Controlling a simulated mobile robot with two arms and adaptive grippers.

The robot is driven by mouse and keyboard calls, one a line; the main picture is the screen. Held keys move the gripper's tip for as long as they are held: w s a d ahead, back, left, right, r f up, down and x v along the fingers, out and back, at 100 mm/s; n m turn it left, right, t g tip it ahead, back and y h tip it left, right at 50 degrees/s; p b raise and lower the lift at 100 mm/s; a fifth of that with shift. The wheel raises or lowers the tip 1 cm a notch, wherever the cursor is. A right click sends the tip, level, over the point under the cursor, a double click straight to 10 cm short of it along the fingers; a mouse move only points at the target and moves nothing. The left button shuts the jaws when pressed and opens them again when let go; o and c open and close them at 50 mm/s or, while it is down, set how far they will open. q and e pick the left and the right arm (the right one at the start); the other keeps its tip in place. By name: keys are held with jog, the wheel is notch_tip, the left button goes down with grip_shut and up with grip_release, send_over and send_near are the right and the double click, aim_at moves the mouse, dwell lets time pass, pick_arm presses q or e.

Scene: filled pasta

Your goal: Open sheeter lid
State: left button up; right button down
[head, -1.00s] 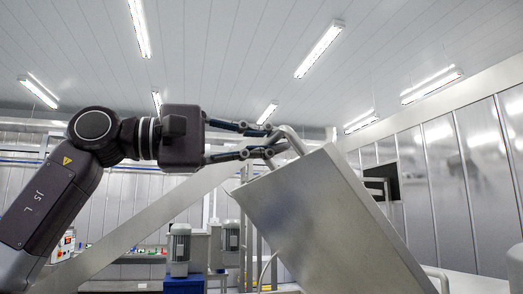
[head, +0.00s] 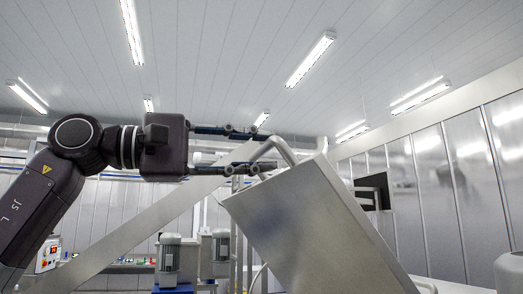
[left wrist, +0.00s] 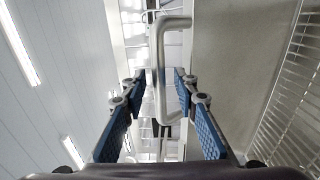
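The sheeter lid (head: 310,225) is a grey metal panel, tilted up steeply, at the centre right of the head view. Its bent bar handle (head: 284,148) sticks out at the upper edge. My left gripper (head: 264,152) is open at the handle, one finger above and one below it. In the left wrist view, the handle (left wrist: 160,75) stands between the spread blue-padded fingers, with gaps visible on both sides. The lid (left wrist: 225,60) fills the right of that view. My right gripper is not in view.
Grey motors (head: 170,255) stand below my left arm. A dark monitor (head: 372,190) is behind the lid at right. A wire guard (left wrist: 295,80) shows at the right of the left wrist view. The space above the lid is clear up to the ceiling.

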pick_arm(q)
jog(key=v, duration=1.1)
jog(key=shift+a, duration=0.25)
jog(key=shift+a, duration=0.1)
